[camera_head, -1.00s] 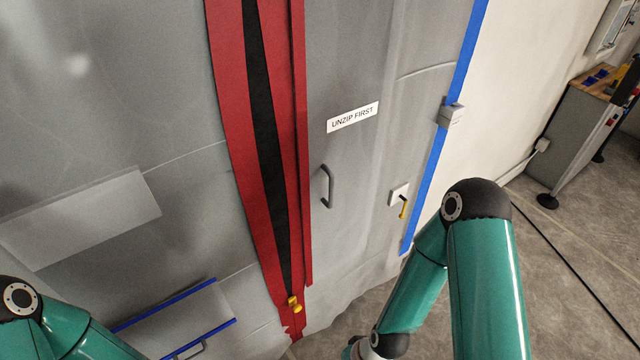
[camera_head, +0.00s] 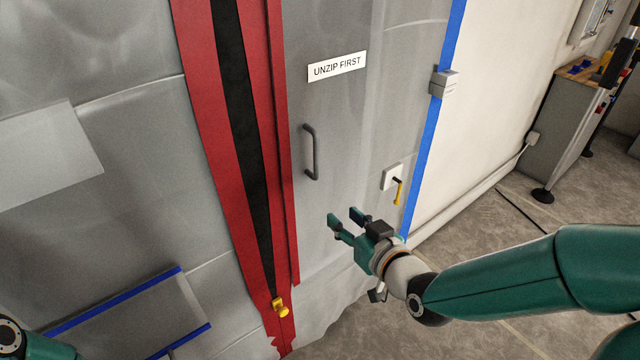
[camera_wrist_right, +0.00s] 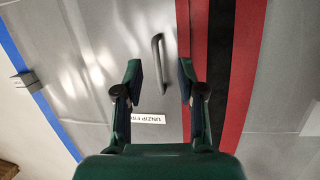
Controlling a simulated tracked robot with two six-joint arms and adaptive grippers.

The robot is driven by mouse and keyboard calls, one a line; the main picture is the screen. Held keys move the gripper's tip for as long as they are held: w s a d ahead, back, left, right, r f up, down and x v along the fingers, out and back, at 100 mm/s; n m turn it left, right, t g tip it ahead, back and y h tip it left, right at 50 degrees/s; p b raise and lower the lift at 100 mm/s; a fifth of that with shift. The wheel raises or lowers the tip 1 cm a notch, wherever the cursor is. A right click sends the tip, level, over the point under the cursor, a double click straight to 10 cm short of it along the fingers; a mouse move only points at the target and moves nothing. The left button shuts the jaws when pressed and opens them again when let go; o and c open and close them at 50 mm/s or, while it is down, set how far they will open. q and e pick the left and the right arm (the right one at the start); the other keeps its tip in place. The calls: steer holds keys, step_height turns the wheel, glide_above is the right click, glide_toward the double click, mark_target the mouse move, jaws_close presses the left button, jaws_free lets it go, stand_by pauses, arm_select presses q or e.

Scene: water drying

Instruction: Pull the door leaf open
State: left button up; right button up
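The grey sheet door leaf (camera_head: 345,120) bears an "UNZIP FIRST" label (camera_head: 337,66) and a dark grey bar handle (camera_head: 311,152). Red zipper strips (camera_head: 212,110) with a black gap between them run down its left side, and the yellow zipper pull (camera_head: 280,306) is near the bottom. My right gripper (camera_head: 345,217) is open and empty, below and right of the handle. In the right wrist view the handle (camera_wrist_right: 159,62) lies beyond and between the spread fingers (camera_wrist_right: 160,80), apart from them. Only part of my left arm shows at the lower left; its gripper is out of view.
A white plate with a yellow lever (camera_head: 398,190) is on the sheet right of the handle. Blue tape (camera_head: 425,130) and a grey box (camera_head: 443,82) edge the sheet. A blue-edged panel (camera_head: 130,320) is at lower left. A cabinet (camera_head: 562,125) stands far right on open floor.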

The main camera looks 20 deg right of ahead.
mark_target(318, 157)
step_height(318, 157, up, 5)
steer(key=s+d+t+b, duration=0.1)
steer(key=t, duration=0.2)
arm_select(q)
step_height(318, 157, up, 6)
steer(key=p, duration=0.8)
steer(key=shift+f, duration=0.15)
arm_select(e)
steer(key=shift+n, duration=0.4)
steer(key=w, duration=0.5)
steer(key=w+a, duration=0.1)
steer(key=w, duration=0.5)
steer(key=w+a, duration=0.1)
steer(key=w, duration=0.4)
steer(key=shift+w+a+r, duration=0.15)
steer(key=shift+w+a, duration=0.1)
steer(key=shift+w, duration=0.05)
steer(key=shift+c, duration=0.2)
jaws_close()
